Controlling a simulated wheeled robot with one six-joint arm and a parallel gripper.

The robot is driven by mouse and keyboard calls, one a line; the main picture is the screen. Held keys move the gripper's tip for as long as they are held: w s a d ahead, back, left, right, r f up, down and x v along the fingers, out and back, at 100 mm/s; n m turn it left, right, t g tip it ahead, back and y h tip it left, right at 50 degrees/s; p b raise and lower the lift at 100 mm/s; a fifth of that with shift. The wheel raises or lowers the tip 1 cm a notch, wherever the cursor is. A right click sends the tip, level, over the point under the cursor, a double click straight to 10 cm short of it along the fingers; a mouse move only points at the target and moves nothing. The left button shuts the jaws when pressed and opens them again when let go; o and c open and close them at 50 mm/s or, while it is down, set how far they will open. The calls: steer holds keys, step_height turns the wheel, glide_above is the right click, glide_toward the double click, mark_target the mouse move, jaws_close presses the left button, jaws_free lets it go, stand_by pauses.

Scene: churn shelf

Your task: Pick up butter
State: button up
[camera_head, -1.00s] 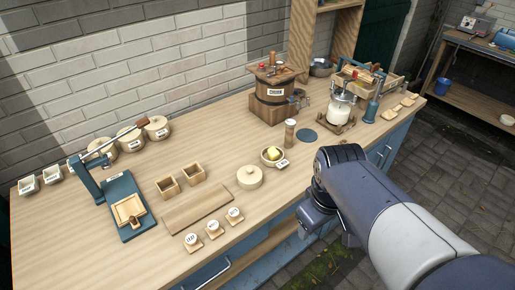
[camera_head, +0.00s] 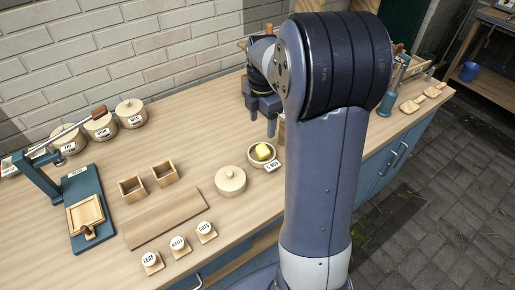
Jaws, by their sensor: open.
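The butter (camera_head: 263,152) is a yellow lump in a small round wooden dish (camera_head: 252,162) on the workbench. A white label tag (camera_head: 273,166) stands at the dish's front right. My gripper (camera_head: 262,122) is dark, points down with its fingers apart, and is above and behind the dish, apart from the butter. It looks empty. My arm hides much of the bench's right part, including most of the churn.
Two small wooden boxes (camera_head: 165,173), a wooden board (camera_head: 165,219) and several labelled stamps (camera_head: 178,247) are further left. A blue press (camera_head: 84,205) stands at the far left.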

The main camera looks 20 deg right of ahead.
mark_target(262, 149)
steer(key=f, duration=0.6)
steer(key=f+p, duration=0.1)
steer(key=f, duration=0.2)
steer(key=shift+s+f, duration=0.2)
steer(key=shift+s, duration=0.15)
steer(key=c, duration=1)
step_height(262, 149, up, 10)
steer(key=shift+r+b, duration=0.1)
steer(key=shift+b, duration=0.25)
